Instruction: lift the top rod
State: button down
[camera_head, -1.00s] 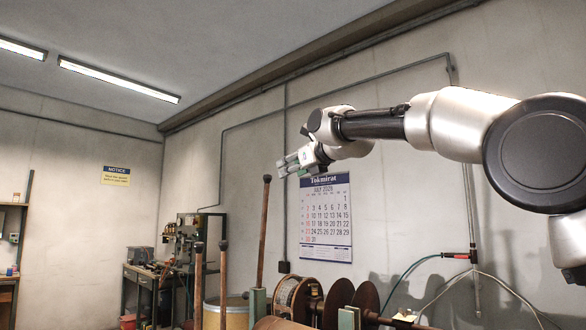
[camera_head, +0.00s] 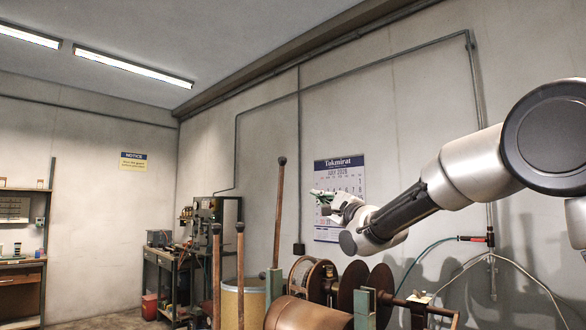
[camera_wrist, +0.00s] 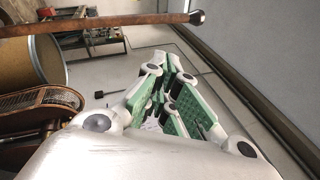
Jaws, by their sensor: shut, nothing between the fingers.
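A tall brown rod (camera_head: 279,215) with a dark knob stands upright, slightly tilted, on a green post. It also crosses the top of the wrist view (camera_wrist: 110,24), its knob at the right. Two shorter upright rods (camera_head: 216,275) (camera_head: 240,275) stand to its left. I cannot tell which one the task calls the top rod. My gripper (camera_head: 318,196) is below the tall rod's knob height and to its right, in front of the calendar. In the wrist view my gripper (camera_wrist: 170,75) has its green-padded fingers shut and empty, apart from the rod.
Reels (camera_head: 354,287) and a brown drum (camera_head: 300,316) stand below my arm. A tan barrel (camera_head: 256,300) is behind the shorter rods. A calendar (camera_head: 350,180) hangs on the wall behind. A workbench (camera_head: 165,262) is at the back left. The air around the tall rod's upper part is clear.

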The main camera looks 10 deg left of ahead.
jog(key=w+a+r+n+y, duration=0.2)
jog(key=w+a+r+n, duration=0.2)
jog(key=a+r, duration=0.5)
jog(key=shift+w+r+y, duration=0.4)
jog(key=shift+w+r, duration=0.1)
jog(key=shift+w, duration=0.45)
jog(key=shift+a, duration=0.1)
jog(key=w+a+r, duration=0.1)
jog(key=w+a, duration=0.3)
jog(key=a, duration=0.2)
jog(key=shift+a+r+g+h, duration=0.15)
jog(key=shift+r+g+h, duration=0.05)
jog(key=shift+g+h, duration=0.2)
jog(key=shift+r, duration=0.1)
